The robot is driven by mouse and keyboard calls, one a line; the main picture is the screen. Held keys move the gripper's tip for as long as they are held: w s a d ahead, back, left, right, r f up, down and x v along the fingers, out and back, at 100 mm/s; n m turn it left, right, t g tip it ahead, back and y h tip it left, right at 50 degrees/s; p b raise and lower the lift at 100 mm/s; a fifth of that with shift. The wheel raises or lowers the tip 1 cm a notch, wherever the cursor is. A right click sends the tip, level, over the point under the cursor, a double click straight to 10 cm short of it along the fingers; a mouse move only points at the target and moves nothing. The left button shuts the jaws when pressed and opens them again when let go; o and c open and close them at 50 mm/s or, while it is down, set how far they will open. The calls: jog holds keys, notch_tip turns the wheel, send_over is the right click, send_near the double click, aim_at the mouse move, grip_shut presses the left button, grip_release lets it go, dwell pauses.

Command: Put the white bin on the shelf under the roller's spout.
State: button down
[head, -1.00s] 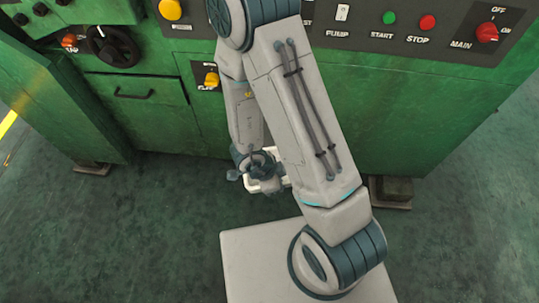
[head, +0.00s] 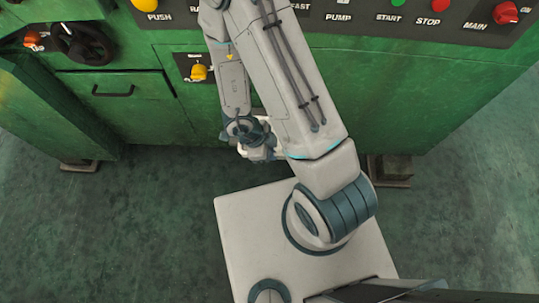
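My gripper (head: 258,152) hangs low in front of the green machine, left of my forearm and above the far edge of my base. A small pale edge (head: 242,151) shows beside and behind it, likely part of the white bin, but mostly covered by the gripper and arm. I cannot tell whether the fingers are closed on it. The roller's spout and its shelf are not recognisable in this view.
The green machine front (head: 420,100) crosses the view close ahead, with a drawer handle (head: 112,92), a black handwheel (head: 80,45), a yellow knob (head: 198,72) and red STOP button (head: 433,5). Machine feet (head: 389,171) stand on the dark green floor. Floor at both sides is clear.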

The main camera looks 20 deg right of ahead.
jog(key=w+d, duration=0.1)
jog(key=w, duration=0.1)
jog(key=w+f, duration=0.1)
jog(key=w, duration=0.2)
jog(key=w+d+f+p, duration=0.1)
jog(key=w, duration=0.2)
jog(key=shift+d, duration=0.3)
jog(key=shift+w+f+b, duration=0.2)
jog(key=shift+f+b, duration=0.4)
jog(key=shift+f, duration=0.5)
jog(key=shift+f+b, duration=0.3)
jog(key=shift+f, duration=0.3)
jog(key=c, duration=1.6)
grip_release()
jog(key=shift+o, duration=0.2)
jog(key=shift+r, duration=0.1)
jog(key=p+v, duration=0.4)
jog(key=v, duration=0.9)
jog(key=shift+r, duration=0.35)
